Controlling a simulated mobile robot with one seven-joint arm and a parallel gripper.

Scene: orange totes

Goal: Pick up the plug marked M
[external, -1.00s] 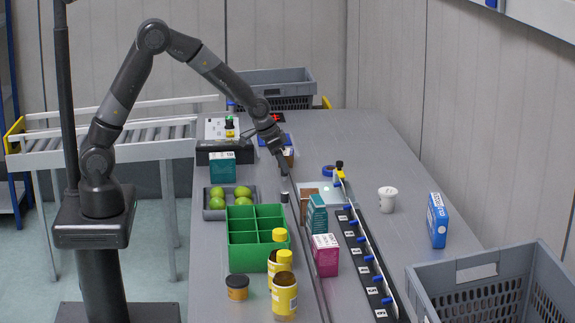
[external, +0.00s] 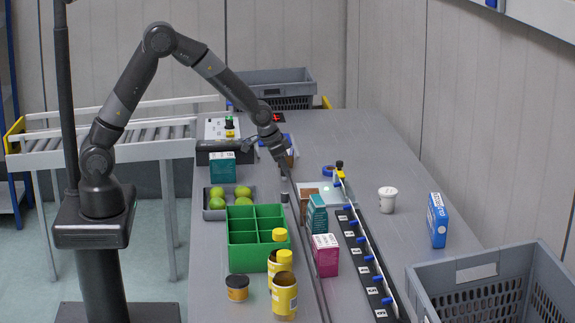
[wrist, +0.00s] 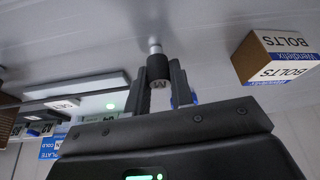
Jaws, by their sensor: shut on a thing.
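The plug marked M (wrist: 158,68) is a short black cylinder with a pale letter M and a silvery end. In the wrist view it sits between the two dark fingers of my gripper (wrist: 160,78), which is shut on it. In the external view my gripper (external: 284,165) points down over the grey table, behind the green divided box. A small dark piece with a light top (external: 284,197) stands below it. The held plug is too small there to make out clearly.
A green box (external: 240,251), a tray of green fruit (external: 215,214), a teal carton (external: 317,216) and a magenta carton (external: 325,256) stand nearby. A black strip with blue pegs (external: 352,237) runs to the right. A Bolts box (wrist: 262,58) is beside my gripper.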

